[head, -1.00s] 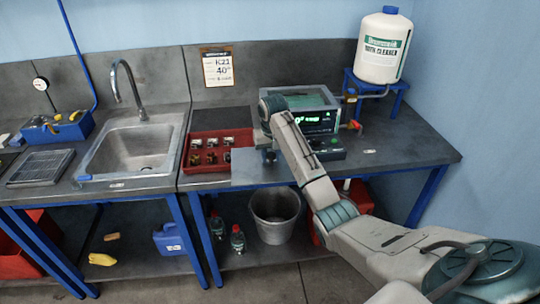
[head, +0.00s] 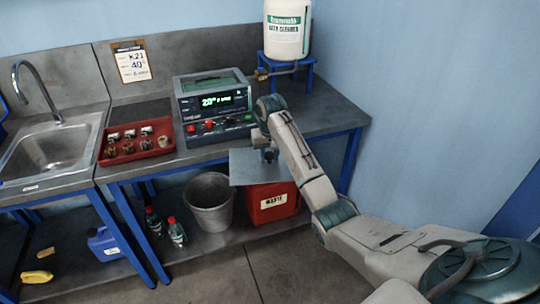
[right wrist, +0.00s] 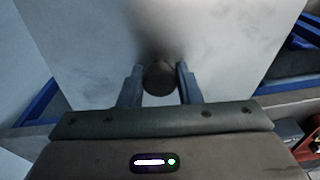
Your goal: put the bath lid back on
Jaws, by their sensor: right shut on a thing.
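The bath lid (head: 247,168) is a flat grey plate with a dark round knob (right wrist: 160,77) on top. My right gripper (head: 268,153) is shut on the knob, one finger on each side in the right wrist view (right wrist: 160,82). The lid hangs about level beyond the bench's front edge, to the front right of the bath. The bath (head: 219,126) is a grey box with a lit green display and red knobs. Its top looks uncovered, with a greenish inside. My left gripper is not in view.
A red tray (head: 106,160) with several small parts sits left of the bath. A white cleaner jug (head: 287,30) stands on a blue stand (head: 310,75) behind right. A bucket (head: 211,215) and a red waste bin (head: 283,212) are below. Bench right of the bath is clear.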

